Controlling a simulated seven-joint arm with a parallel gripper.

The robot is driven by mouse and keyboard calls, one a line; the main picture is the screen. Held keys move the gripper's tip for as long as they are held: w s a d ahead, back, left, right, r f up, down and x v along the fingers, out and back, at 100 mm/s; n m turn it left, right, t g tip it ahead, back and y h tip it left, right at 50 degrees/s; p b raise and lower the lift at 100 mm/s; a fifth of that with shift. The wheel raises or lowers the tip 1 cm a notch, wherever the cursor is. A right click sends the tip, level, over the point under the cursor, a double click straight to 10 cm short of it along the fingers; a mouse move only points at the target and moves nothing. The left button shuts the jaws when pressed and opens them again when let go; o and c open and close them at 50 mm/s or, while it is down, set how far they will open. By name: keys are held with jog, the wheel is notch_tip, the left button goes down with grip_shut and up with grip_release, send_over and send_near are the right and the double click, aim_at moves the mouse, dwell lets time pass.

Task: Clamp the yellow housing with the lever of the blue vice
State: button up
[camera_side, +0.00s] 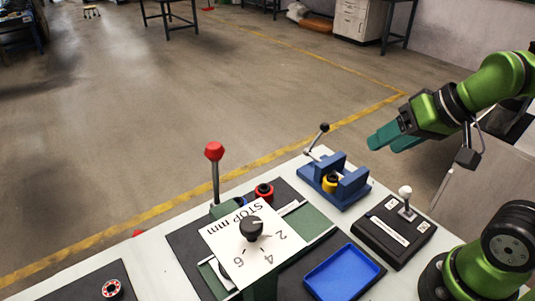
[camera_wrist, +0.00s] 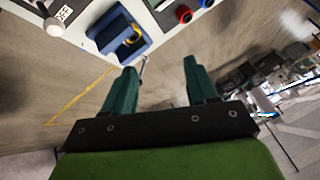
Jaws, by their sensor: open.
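The blue vice (camera_side: 352,188) stands on the bench with the yellow housing (camera_side: 330,183) between its jaws. Its lever (camera_side: 314,141) sticks up at the back left and ends in a black ball knob (camera_side: 324,127). My gripper (camera_side: 384,144) is open and empty, in the air to the right of the lever and clear of the vice. In the wrist view, the vice (camera_wrist: 104,34) and yellow housing (camera_wrist: 134,36) lie beyond the fingertips of my gripper (camera_wrist: 160,64). A thin part of the lever (camera_wrist: 143,66) shows near the left finger. Whether the housing is pressed tight cannot be told.
A black box (camera_side: 385,238) with a white-knobbed stick stands in front of the vice. A blue tray (camera_side: 342,273), a STOP mm plate (camera_side: 235,257) and a red-knobbed lever (camera_side: 214,152) occupy the bench. Open air lies around my gripper.

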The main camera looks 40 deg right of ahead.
jog(key=w+d+f+m+g, duration=0.2)
jog(key=w+d+m+g, duration=0.1)
jog(key=w+d, duration=0.6)
jog(key=m+g+y, duration=0.1)
jog(key=m, duration=0.1)
send_near(325, 126)
jog(key=x, duration=0.8)
jog(key=d+x, duration=0.1)
jog(key=x, duration=0.4)
jog(key=shift+w+f, duration=0.2)
jog(key=shift+w, duration=0.05)
jog(key=shift+c, duration=0.4)
grip_shut()
